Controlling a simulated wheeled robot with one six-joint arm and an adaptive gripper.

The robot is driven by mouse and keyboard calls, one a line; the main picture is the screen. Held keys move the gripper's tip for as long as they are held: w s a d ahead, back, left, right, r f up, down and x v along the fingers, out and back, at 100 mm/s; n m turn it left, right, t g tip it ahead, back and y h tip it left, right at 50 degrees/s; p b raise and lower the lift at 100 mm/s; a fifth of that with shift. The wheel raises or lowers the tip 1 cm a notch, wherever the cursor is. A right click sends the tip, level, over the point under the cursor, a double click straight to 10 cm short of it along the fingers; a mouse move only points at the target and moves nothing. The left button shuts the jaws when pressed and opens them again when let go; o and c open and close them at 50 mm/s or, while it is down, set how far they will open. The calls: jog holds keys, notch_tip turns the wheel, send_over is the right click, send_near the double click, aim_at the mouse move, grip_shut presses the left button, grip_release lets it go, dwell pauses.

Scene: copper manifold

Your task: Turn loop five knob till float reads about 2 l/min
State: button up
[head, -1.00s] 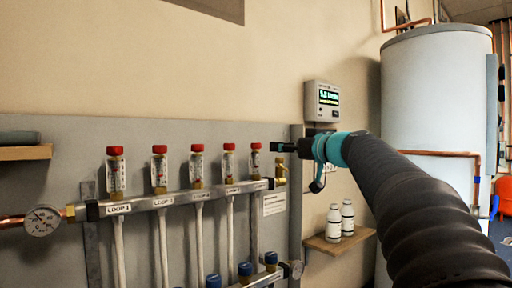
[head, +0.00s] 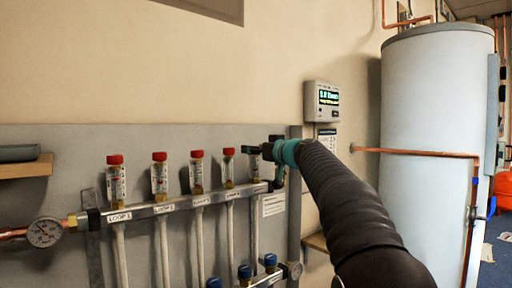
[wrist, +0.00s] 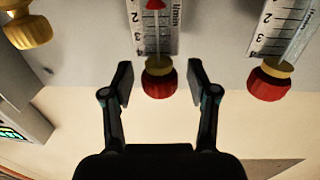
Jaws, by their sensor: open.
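The loop five flow meter (head: 254,172) is the rightmost on the manifold in the head view. My gripper (head: 256,150) is at its top and hides its red cap there. In the wrist view the red knob (wrist: 160,80) sits between the fingers of my gripper (wrist: 160,86), which is open, with a gap visible on each side.
The neighbouring meter's red knob (wrist: 268,83) is close on the right in the wrist view. Several red-capped meters stand left along the manifold (head: 150,208). A wall display (head: 322,100), a copper pipe (head: 420,153) and a white tank (head: 430,100) are to the right.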

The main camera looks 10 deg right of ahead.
grip_shut()
dwell(0.3)
jog(key=n+g+y, duration=0.1)
jog(key=y, duration=0.1)
jog(key=shift+w+n+g+y+b, duration=0.15)
jog(key=shift+n+g+y+b, duration=0.15)
jog(key=shift+n+y+b, duration=0.1)
jog(key=shift+r+n+g+y+p, duration=0.2)
jog(key=shift+n+g+y+p, duration=0.7)
jog(key=shift+n+y, duration=0.15)
jog(key=shift+f+n+g+y, duration=0.1)
jog(key=shift+n+g+y, duration=0.25)
jog(key=shift+g+y, duration=0.15)
